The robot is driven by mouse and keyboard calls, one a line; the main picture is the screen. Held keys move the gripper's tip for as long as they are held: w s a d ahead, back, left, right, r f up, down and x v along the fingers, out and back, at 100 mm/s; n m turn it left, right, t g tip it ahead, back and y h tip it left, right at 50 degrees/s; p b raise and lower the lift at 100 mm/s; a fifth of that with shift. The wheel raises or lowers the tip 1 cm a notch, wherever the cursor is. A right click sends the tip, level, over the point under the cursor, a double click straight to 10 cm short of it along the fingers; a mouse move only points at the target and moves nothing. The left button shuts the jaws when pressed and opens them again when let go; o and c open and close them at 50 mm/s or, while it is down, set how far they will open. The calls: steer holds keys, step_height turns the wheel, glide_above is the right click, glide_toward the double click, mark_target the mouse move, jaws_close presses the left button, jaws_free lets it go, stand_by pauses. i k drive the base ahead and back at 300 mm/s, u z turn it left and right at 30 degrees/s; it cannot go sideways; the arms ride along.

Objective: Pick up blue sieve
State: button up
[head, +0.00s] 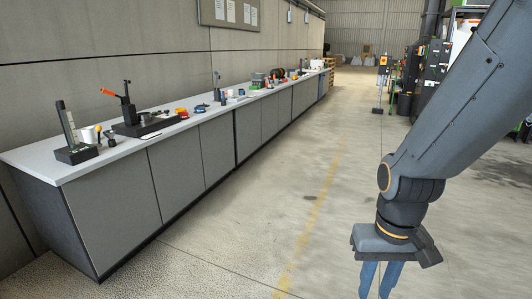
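A small, low blue object (199,108) lies on the long grey workbench (110,165), about midway along its near half. It may be the blue sieve, but it is too small to be sure. My gripper (380,280) hangs at the lower right, pointing down over the floor, well away from the bench. Its two blue fingers run off the bottom edge, so their tips are hidden. Nothing shows held between the visible parts.
A dark stand with an orange handle (126,108) and a dark-based upright device (70,135) stand on the near bench. Several small orange and yellow items lie nearby. The concrete floor (270,190) beside the bench is clear. Dark equipment (428,75) stands at the back right.

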mark_target(198, 110)
steer(key=z, duration=0.1)
steer(key=i, duration=3.75)
steer(key=u, duration=0.6)
steer(key=i, duration=1.95)
steer(key=u, duration=1.3)
steer(key=i, duration=1.5)
steer(key=u, duration=0.5)
